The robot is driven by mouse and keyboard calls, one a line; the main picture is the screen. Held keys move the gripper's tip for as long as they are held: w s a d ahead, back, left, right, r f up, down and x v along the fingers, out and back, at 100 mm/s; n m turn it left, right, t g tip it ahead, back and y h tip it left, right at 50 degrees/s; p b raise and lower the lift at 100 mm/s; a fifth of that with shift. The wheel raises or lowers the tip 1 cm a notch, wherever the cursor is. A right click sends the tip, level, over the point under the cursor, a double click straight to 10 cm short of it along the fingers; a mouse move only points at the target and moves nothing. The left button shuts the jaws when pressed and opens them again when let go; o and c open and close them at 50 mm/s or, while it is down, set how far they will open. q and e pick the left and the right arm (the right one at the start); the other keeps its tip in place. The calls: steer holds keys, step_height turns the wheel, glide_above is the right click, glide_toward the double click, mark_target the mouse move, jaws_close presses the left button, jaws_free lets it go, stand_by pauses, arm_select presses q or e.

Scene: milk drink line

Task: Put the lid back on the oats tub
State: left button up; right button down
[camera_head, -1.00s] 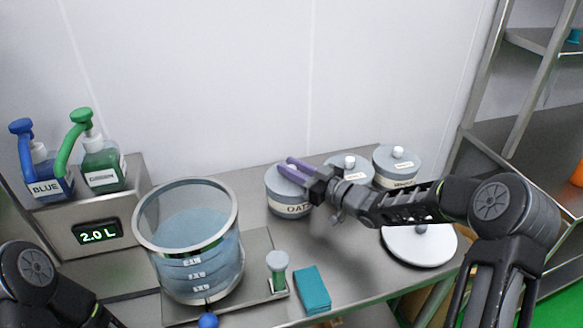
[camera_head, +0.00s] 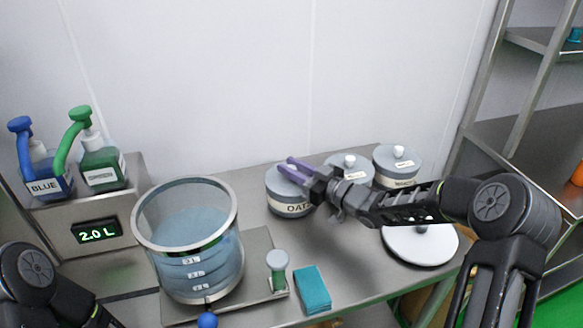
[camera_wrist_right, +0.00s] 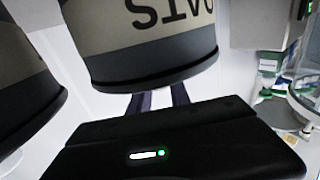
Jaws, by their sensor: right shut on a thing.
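The oats tub (camera_head: 290,209) stands on the steel table near the wall, with its cream label facing forward. Its grey lid (camera_head: 275,181) sits on top, with no clear gap visible. My right gripper (camera_head: 293,169), with purple fingers, is at the top of the lid and shut on its knob, which the fingers mostly hide. The right wrist view shows the tub upside down, with the dark lid rim (camera_wrist_right: 160,76) over the fingers (camera_wrist_right: 158,98). My left gripper is out of view; only part of its arm shows at lower left.
Two other lidded tubs (camera_head: 397,166) (camera_head: 352,167) stand to the right of the oats tub. A clear vessel (camera_head: 190,260) stands left, near a teal block (camera_head: 312,289). Blue and green pump bottles (camera_head: 102,165) stand far left.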

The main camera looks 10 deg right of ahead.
stand_by(0.3)
stand_by(0.4)
steer(key=c, duration=0.6)
jaws_free()
steer(key=shift+c, duration=0.2)
steer(key=shift+r+p, duration=2)
steer(key=shift+r, duration=1.5)
jaws_close()
